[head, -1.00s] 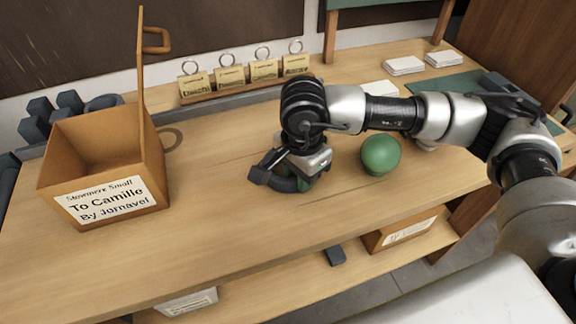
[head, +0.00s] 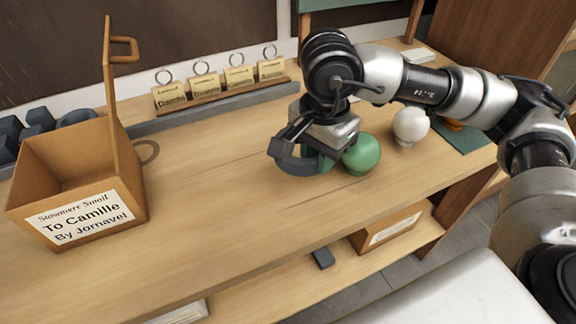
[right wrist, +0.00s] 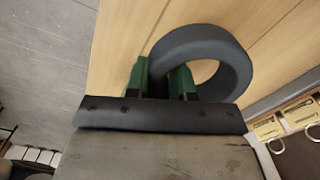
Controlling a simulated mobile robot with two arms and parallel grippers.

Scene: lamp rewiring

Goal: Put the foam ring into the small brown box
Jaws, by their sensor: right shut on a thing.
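The small brown box (head: 130,205) stands open at the left of the bench in the head view, with a white label reading "To Camille" and an upright back panel with a handle. My right gripper (head: 312,158) is right of the box, left of a green ball. It is shut on the dark grey foam ring (head: 291,166), which appears held above the bench. In the right wrist view the green fingers (right wrist: 161,80) sit on either side of one part of the ring (right wrist: 236,66). My left gripper is not in view.
Tagged stands (head: 205,88) line the back. Dark blocks (head: 40,119) lie behind the box. The bench between box and gripper is clear.

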